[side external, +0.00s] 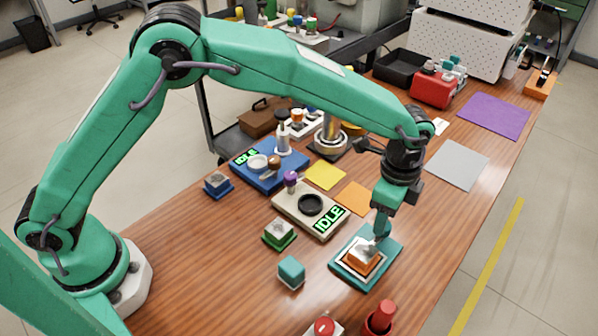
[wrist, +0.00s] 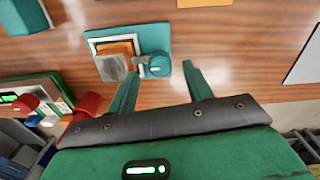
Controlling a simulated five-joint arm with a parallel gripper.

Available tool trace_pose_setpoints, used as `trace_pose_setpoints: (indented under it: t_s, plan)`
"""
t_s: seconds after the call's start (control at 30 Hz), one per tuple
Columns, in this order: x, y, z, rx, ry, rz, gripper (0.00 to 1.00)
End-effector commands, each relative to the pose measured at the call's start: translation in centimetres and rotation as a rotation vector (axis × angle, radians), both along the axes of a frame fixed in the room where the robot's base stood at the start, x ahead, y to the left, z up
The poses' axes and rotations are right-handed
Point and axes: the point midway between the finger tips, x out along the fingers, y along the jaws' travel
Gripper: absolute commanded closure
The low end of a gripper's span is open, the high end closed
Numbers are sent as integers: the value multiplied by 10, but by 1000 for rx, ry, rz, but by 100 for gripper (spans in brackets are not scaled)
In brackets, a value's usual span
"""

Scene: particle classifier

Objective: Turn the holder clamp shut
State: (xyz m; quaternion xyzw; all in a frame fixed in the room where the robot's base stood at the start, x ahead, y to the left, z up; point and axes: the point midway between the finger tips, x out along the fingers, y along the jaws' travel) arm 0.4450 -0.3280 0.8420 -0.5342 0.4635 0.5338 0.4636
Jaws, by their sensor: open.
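The holder is a teal plate (side external: 349,279) near the front edge of the table, with an orange block in a white frame (side external: 362,262) on it. A small grey part, which seems to be the clamp (side external: 367,247), lies over the block. In the wrist view the holder's plate (wrist: 154,33) is ahead of my fingers, with the grey part (wrist: 112,69) and a round teal knob (wrist: 157,67) at its near edge. My gripper (wrist: 158,78) is open, its fingertips on either side of the knob. In the side view my gripper (side external: 379,228) points down over the holder; its contact is unclear.
A beige device (side external: 290,211) with a green IDLE display stands left of the holder. A teal cube (side external: 291,271), a green-based block (side external: 279,234) and red buttons (side external: 381,316) stand nearby. Orange, grey (side external: 457,164) and purple mats lie flat. Bare wood lies right of the holder.

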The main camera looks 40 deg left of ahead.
Motion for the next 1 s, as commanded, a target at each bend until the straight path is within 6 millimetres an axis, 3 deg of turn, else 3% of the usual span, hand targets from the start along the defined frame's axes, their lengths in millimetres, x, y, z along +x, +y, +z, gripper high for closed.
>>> trace_pose_setpoints:
  t_s: [0.33, 1.0]
  plan:
    - [0, 0, 42, -2, -2, -1, 49]
    - [1, 8, 57, -8, -10, 27, 49]
